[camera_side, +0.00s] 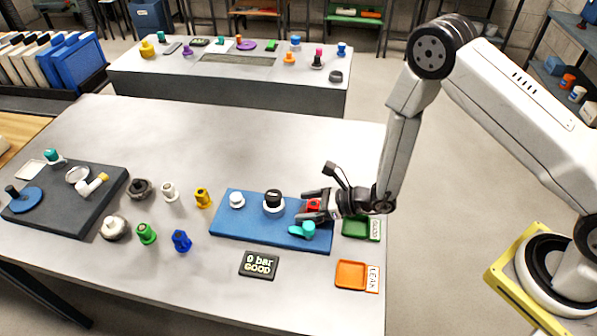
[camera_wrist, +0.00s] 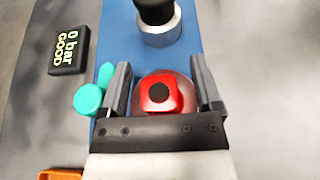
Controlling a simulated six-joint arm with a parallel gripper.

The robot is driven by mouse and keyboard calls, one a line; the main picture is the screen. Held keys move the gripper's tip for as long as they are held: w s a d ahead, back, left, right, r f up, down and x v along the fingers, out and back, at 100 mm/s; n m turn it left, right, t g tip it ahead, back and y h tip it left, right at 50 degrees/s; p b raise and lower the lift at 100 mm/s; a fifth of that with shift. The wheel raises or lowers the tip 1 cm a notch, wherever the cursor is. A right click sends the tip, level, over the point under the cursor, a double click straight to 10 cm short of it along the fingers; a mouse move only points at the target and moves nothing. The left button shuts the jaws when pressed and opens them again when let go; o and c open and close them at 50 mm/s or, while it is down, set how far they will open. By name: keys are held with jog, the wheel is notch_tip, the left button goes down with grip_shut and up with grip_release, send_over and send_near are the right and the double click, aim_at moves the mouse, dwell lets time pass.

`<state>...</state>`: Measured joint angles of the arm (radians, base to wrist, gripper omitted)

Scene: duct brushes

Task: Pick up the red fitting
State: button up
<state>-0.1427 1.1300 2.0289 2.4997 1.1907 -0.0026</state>
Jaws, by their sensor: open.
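The red fitting (camera_side: 314,205) stands at the right end of the blue board (camera_side: 222,221). In the wrist view the red fitting (camera_wrist: 160,92) has a dark round opening on top and sits between the two fingers. My gripper (camera_side: 314,206) is low over the board, with one finger on each side of the fitting. In the wrist view my gripper (camera_wrist: 160,80) is open, with a small gap between the fitting and each finger. The fitting's lower part is partly hidden by the gripper.
A teal valve handle (camera_wrist: 90,97) lies close beside the left finger. A black-topped fitting (camera_side: 273,201) and a white knob (camera_side: 237,200) stand on the board.

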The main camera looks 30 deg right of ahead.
jog(key=shift+w+a+f, duration=0.1)
jog(key=shift+w+a, duration=0.05)
jog(key=shift+w, duration=0.05)
dwell(0.4)
grip_shut()
